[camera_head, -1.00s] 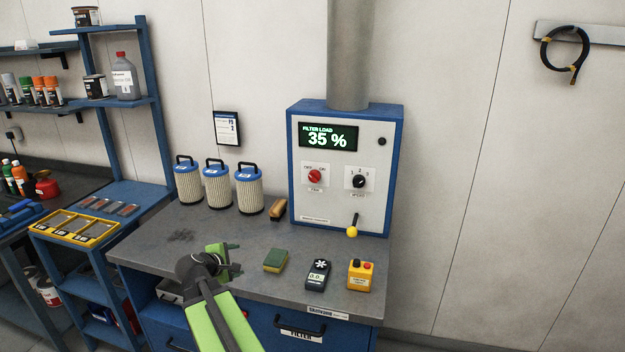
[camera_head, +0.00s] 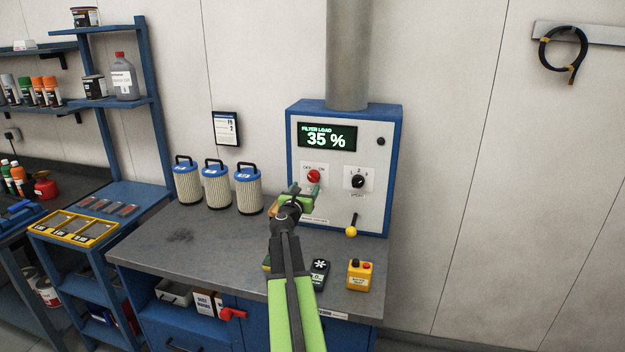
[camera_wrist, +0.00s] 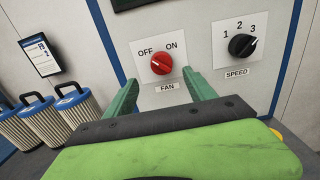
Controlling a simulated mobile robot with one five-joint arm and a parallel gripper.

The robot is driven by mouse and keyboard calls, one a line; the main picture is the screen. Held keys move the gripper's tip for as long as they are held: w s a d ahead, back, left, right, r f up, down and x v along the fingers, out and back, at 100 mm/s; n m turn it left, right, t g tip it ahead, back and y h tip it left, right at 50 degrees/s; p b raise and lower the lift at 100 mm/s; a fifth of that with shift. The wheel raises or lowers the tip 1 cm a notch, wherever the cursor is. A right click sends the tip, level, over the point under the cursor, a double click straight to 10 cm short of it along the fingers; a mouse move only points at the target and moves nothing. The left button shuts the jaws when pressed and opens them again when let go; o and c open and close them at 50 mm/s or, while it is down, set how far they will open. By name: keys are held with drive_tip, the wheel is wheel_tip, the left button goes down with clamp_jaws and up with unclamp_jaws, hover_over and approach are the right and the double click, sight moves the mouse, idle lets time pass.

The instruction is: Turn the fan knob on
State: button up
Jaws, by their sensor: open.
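The red fan knob (camera_head: 314,176) is on the white front panel of the blue control box (camera_head: 396,150). In the wrist view the red fan knob (camera_wrist: 161,64) sits below the OFF and ON labels and above FAN. Its exact pointing is hard to make out, but it looks turned toward OFF. My gripper (camera_head: 305,189) is open and empty, just in front of and slightly below the knob. In the wrist view its two green fingers (camera_wrist: 160,85) stand apart, one lower left and one lower right of the knob, with no contact visible.
The black speed knob (camera_head: 358,181) is right of the fan knob. A yellow-tipped lever (camera_head: 351,231) is lower on the panel. Filter cartridges (camera_head: 217,187) stand left of the box. A black meter (camera_head: 320,268) and a yellow button box (camera_head: 360,275) lie on the bench.

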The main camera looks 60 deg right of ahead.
sight(311, 179)
drive_tip(key=x, duration=0.8)
drive_tip(key=shift+w, duration=0.1)
drive_tip(key=shift+c, duration=0.3)
